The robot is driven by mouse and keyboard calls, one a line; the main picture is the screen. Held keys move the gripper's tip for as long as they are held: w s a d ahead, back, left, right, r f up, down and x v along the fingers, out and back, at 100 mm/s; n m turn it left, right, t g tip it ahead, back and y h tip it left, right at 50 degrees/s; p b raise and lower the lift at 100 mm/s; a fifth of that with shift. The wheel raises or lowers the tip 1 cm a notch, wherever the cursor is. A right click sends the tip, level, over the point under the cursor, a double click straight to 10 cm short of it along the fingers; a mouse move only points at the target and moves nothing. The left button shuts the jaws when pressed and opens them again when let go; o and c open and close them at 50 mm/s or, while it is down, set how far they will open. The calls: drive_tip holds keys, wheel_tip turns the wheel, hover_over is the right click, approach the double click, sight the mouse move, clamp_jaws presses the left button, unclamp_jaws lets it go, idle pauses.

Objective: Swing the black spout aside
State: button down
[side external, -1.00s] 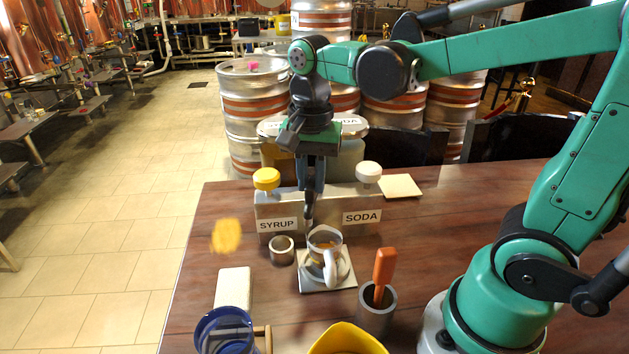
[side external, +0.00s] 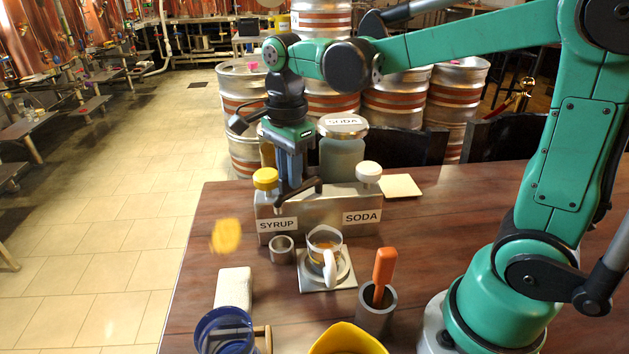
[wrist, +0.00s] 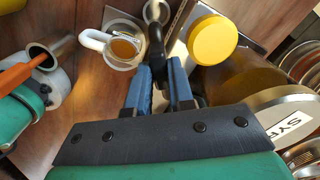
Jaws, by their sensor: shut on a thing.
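The black spout (side external: 309,188) is on the steel dispenser (side external: 325,207), between the SYRUP label (side external: 277,225) and the SODA label (side external: 362,216). In the side view it slants down to the left, with its left end near the SYRUP side. My gripper (side external: 291,188) is at that end, with its blue fingers shut on the spout. In the wrist view the spout (wrist: 156,45) runs out beyond my gripper's fingertips (wrist: 158,65).
A yellow cap (side external: 265,178) and a white cap (side external: 368,172) flank the spout. A small steel cup (side external: 282,250) stands left of the mug. A grey cup (side external: 376,310) with an orange-handled tool (side external: 384,274), a blue vessel (side external: 225,332) and a yellow container (side external: 347,340) stand nearer.

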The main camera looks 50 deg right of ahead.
sight(318, 185)
idle(0.4)
drive_tip(key=c, duration=0.8)
unclamp_jaws()
drive_tip(key=shift+o, duration=0.2)
drive_tip(key=shift+r, duration=0.1)
drive_tip(key=shift+r, duration=2.75)
drive_tip(key=shift+s+f+n+t, duration=0.2)
drive_tip(key=shift+s+n+t, duration=0.1)
drive_tip(key=shift+n, duration=0.5)
drive_tip(key=s+f+n+t, duration=0.1)
drive_tip(key=f+n+t, duration=0.1)
drive_tip(key=n, duration=0.4)
drive_tip(key=s+f+n+t, duration=0.1)
drive_tip(key=s+n+t, duration=0.1)
drive_tip(key=n, duration=0.4)
drive_tip(key=s+f+n+t, duration=0.1)
drive_tip(key=f+n+t, duration=0.1)
drive_tip(key=n, duration=0.4)
drive_tip(key=shift+s+a+f+t, duration=0.1)
drive_tip(key=shift+s+f+t, duration=0.2)
drive_tip(key=shift+s, duration=0.1)
